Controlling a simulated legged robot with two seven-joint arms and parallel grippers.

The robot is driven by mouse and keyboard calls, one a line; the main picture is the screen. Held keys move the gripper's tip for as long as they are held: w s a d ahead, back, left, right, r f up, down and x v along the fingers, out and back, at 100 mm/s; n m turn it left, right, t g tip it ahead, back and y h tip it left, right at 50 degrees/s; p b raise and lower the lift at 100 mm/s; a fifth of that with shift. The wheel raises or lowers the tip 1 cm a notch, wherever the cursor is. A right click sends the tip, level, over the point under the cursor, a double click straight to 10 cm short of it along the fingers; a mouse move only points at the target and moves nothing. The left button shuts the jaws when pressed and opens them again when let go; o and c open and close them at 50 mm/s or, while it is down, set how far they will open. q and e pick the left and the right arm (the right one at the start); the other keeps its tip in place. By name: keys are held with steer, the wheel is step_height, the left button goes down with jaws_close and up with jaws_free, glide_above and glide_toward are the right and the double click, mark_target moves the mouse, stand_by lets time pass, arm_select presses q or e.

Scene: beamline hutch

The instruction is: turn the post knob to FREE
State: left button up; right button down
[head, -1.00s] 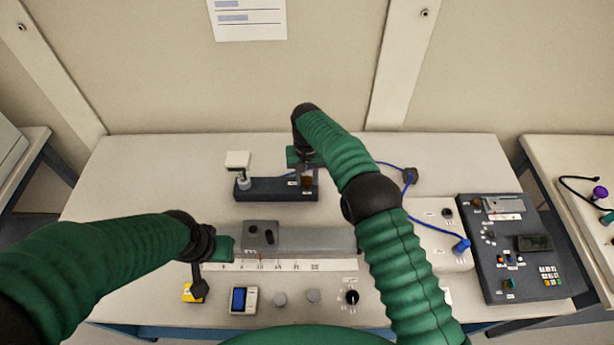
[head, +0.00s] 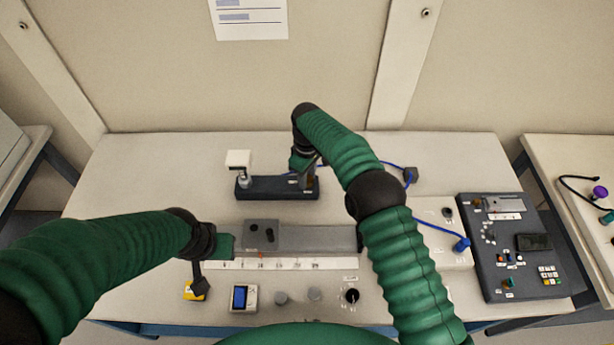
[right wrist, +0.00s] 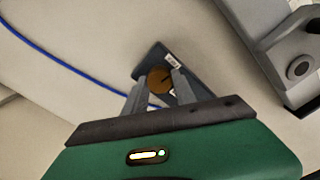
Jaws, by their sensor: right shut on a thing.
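The post knob is a round brass knob (right wrist: 158,80) with a dark line across it, on a dark base. It shows in the right wrist view between my right gripper's (right wrist: 155,88) two grey fingers, which are shut on it. In the head view my right gripper (head: 306,180) reaches down onto the right end of the dark base (head: 270,190), and the knob is mostly hidden there. White labels lie beside the knob, too small to read.
A white-topped post (head: 238,160) stands on the base's left end. A grey rail (head: 315,238) with a scale lies in front. A blue cable (head: 393,168) runs behind my right arm. A dark control panel (head: 515,245) is at the right. The table's back left is clear.

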steer(key=shift+w+r+n, duration=0.1)
steer(key=shift+n, duration=0.7)
steer(key=c, duration=1)
jaws_free()
step_height(320, 180, up, 8)
steer(key=shift+w+a+r, duration=0.1)
step_height(320, 180, up, 8)
steer(key=shift+r+p, duration=0.2)
steer(key=shift+p, duration=0.55)
